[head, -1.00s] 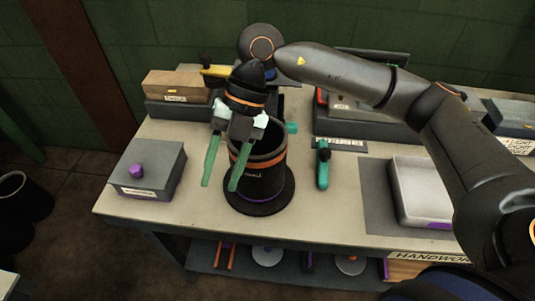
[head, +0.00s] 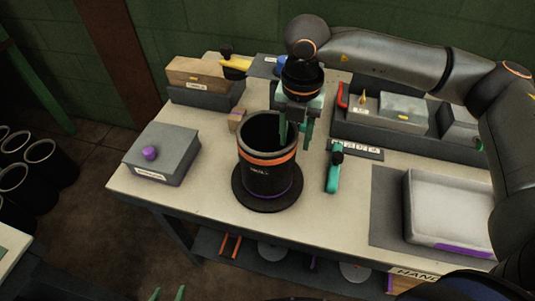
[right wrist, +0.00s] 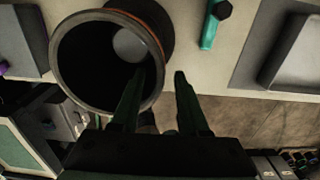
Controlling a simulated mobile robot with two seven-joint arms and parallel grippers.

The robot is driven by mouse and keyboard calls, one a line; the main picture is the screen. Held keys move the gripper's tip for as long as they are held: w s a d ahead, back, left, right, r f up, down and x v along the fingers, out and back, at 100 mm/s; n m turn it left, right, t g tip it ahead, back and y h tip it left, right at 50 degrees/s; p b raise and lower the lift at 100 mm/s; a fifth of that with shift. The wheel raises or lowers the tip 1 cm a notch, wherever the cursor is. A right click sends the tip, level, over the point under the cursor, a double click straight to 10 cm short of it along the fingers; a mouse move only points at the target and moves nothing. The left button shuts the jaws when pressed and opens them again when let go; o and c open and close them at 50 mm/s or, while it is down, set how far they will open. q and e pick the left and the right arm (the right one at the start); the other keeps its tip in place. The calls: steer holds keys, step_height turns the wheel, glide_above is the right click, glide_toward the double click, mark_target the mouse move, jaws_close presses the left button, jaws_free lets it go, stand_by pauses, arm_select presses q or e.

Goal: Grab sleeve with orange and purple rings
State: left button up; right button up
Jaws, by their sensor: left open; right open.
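The black sleeve (head: 267,168), with an orange ring near its top and a purple ring near its foot, stands upright on a round black base (head: 262,203) on the table. Its open mouth (right wrist: 95,62) faces the right wrist camera. My right gripper (head: 295,133) is open and points down at the sleeve's back right rim. In the right wrist view, one green finger overlaps the mouth and the other lies outside the rim; I cannot tell whether they touch it. My left gripper (head: 168,293) is open, with only its green fingertips showing at the bottom edge.
A grey box with a purple knob (head: 150,153) is left of the sleeve. A teal-handled tool (head: 333,172) lies to its right, with a white tray (head: 447,205) farther right. Grey bins (head: 400,115) stand behind. Several black sleeves (head: 40,160) stand at far left.

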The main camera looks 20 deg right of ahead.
steer(key=shift+w+d+f+p, duration=0.1)
steer(key=shift+f+p, duration=0.2)
steer(key=shift+f, duration=1.1)
steer(key=shift+w+f+p, duration=0.1)
steer(key=shift+f+p, duration=0.2)
steer(key=shift+f, duration=1.05)
jaws_close()
steer(key=shift+r, duration=0.15)
